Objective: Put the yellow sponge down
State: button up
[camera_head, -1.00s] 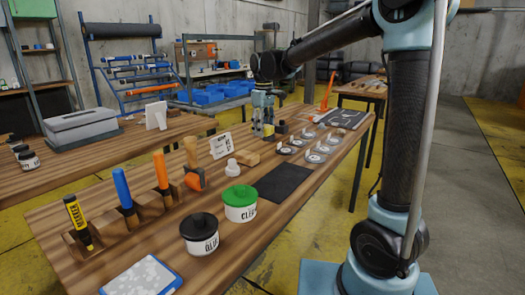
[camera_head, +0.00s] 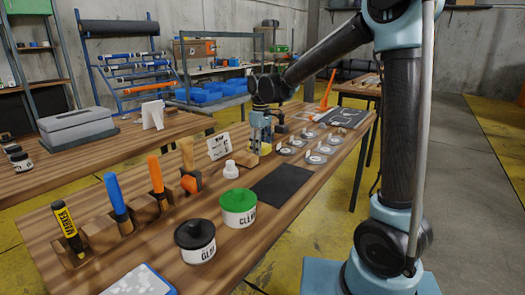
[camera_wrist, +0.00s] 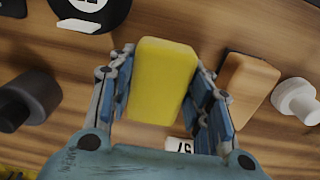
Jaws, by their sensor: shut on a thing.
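The yellow sponge (camera_wrist: 163,82) is a rounded yellow block between the two blue-padded fingers of my gripper (camera_wrist: 164,88) in the wrist view. The fingers are shut on its sides. In the head view my gripper (camera_head: 261,143) points down over the middle of the wooden workbench (camera_head: 205,238), and the sponge shows only as a small pale yellow patch at the fingertips. It is low over the wood; I cannot tell whether it touches.
A tan block (camera_wrist: 248,80) and a white bottle (camera_wrist: 297,100) lie close on the right in the wrist view. A dark knobbed object (camera_wrist: 32,98) is on the left. Clear discs (camera_head: 316,158), a black mat (camera_head: 283,184) and a green-lidded jar (camera_head: 238,206) stand nearby.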

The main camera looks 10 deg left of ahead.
jog(key=shift+f, duration=0.6)
jog(key=shift+o, duration=0.2)
jog(key=shift+s+f, duration=0.15)
jog(key=shift+f, duration=0.15)
jog(key=o, duration=1.4)
jog(key=shift+s+f, duration=0.1)
jog(key=shift+w+f, duration=0.2)
jog(key=shift+w, duration=0.05)
jog(key=shift+r, duration=0.1)
jog(key=shift+r, duration=0.2)
